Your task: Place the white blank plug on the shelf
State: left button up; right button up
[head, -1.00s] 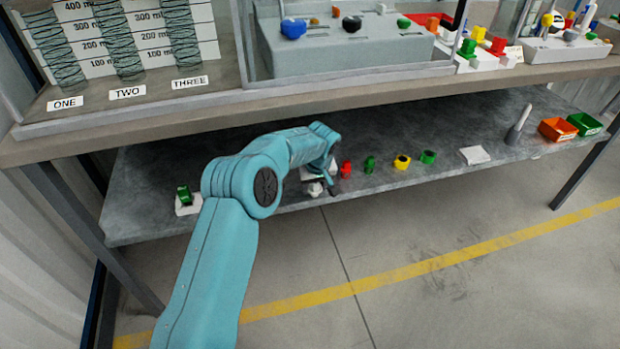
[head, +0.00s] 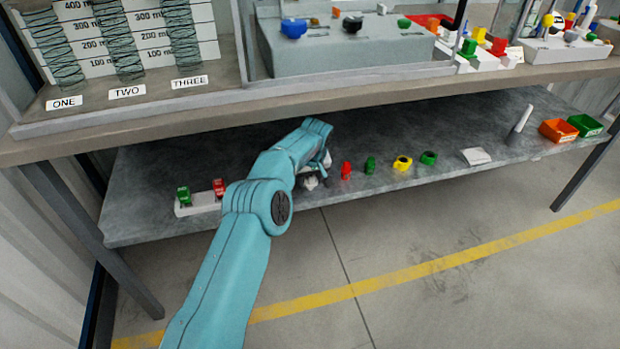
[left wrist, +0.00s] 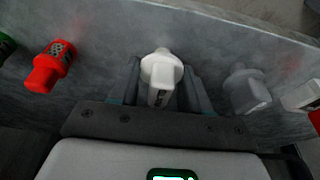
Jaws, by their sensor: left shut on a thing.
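The white blank plug (left wrist: 161,72) is between the two fingers of my left gripper (left wrist: 162,88) in the left wrist view, with its round flange and narrow tip past the fingers. My left gripper is shut on it. In the head view the left gripper (head: 316,176) is low over the front part of the grey lower shelf (head: 400,130), mostly hidden by my own arm. A bit of white shows beside it. I cannot tell whether the plug touches the shelf. My right gripper is not in view.
A white block (head: 200,207) with green and red pieces is at left. A grey plug (left wrist: 245,90) is beside the gripper. The upper bench (head: 130,125) overhangs.

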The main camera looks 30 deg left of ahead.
pick_arm(q)
jog(key=shift+f, duration=0.2)
jog(key=o, duration=1.1)
jog(key=shift+o, duration=0.2)
